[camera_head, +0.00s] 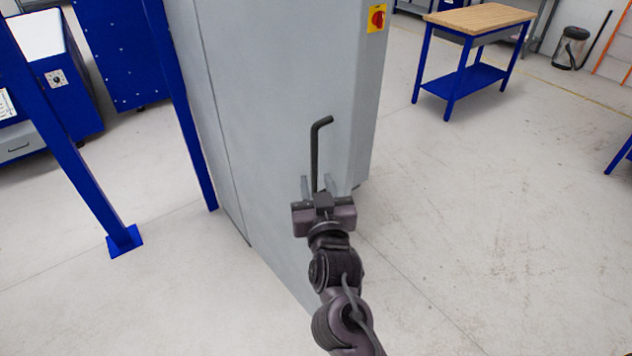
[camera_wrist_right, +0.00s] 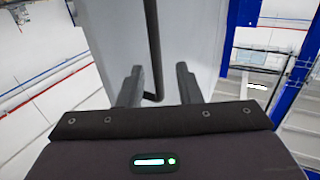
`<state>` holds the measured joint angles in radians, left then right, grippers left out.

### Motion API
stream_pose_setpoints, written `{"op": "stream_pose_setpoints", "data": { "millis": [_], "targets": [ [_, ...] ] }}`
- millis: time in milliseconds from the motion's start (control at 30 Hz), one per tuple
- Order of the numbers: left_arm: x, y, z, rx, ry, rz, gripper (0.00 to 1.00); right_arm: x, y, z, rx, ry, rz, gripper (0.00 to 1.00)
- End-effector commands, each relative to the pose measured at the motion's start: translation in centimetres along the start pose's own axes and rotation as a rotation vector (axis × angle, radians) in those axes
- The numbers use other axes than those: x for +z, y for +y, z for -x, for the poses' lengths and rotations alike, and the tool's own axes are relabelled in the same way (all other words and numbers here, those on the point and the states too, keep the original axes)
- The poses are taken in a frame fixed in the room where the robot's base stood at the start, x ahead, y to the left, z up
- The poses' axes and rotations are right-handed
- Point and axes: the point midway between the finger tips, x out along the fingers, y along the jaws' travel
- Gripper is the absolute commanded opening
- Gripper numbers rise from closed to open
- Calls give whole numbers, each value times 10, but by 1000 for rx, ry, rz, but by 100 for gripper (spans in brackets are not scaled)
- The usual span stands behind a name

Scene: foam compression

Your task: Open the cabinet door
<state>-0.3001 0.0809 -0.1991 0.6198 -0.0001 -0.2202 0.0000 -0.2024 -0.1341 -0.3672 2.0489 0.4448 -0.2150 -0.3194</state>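The grey cabinet (camera_head: 265,110) stands in the middle of the head view, and its door face looks flush, with no gap visible. A dark bar handle (camera_head: 315,150) with a bent upper end runs upright on it. It also shows in the right wrist view (camera_wrist_right: 153,45), where its lower end bends in between my fingers. My right gripper (camera_head: 319,186) is at the lower part of the handle. In the right wrist view the gripper (camera_wrist_right: 158,78) is open, with a finger on each side of the bar and gaps visible. My left gripper is out of view.
A red and yellow switch (camera_head: 377,18) is high on the cabinet. A blue post (camera_head: 75,165) stands to the left. A wooden-topped blue table (camera_head: 480,17) and a bin (camera_head: 571,47) are at the back right. The floor right of the cabinet is clear.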

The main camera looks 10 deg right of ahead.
Motion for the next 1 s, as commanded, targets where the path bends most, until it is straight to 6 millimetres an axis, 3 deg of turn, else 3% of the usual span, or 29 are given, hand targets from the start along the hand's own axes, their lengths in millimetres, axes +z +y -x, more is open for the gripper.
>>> {"op": "stream_pose_setpoints", "data": {
  "millis": [67,200,333,700,1000],
  "targets": [
    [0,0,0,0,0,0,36,0,0,0,0,0,0,32],
    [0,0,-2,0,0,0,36,4,4,-1,0,2,-24,15],
    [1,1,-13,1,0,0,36,23,21,-2,-7,11,-159,0],
    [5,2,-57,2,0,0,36,98,107,6,-108,-13,-927,0],
    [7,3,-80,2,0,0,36,134,155,23,-159,-132,-1445,0]
  ]
}}
